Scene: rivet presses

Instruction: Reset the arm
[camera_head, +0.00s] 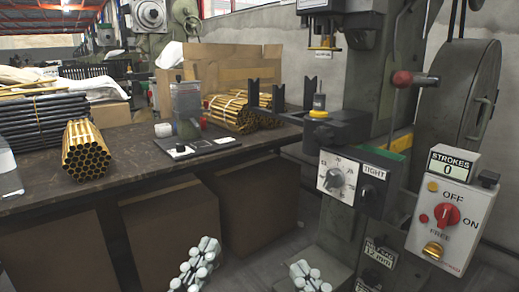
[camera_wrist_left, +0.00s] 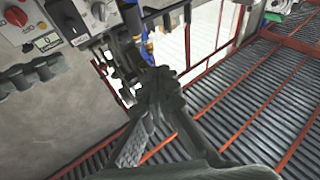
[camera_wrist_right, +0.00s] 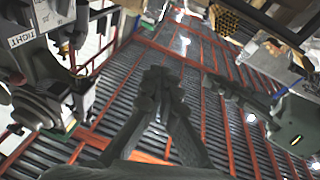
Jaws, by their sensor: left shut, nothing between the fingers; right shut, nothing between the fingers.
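My left gripper (camera_head: 196,265) shows at the bottom of the head view, left of centre. My right gripper (camera_head: 308,276) shows at the bottom edge, to its right. In the left wrist view the left gripper's fingers (camera_wrist_left: 158,82) meet at their tips, shut and empty. In the right wrist view the right gripper's fingers (camera_wrist_right: 160,80) also meet, shut with nothing held. Both grippers are apart from the press and the bench. Their arms are mostly hidden below the head view.
A rivet press with a dial box (camera_head: 350,182) and a strokes control box (camera_head: 445,215) stands close on the right. A dark workbench (camera_head: 120,160) on the left holds brass tube bundles (camera_head: 84,150), dark rods (camera_head: 42,120) and a cardboard box (camera_head: 215,72). Floor shows between bench and press.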

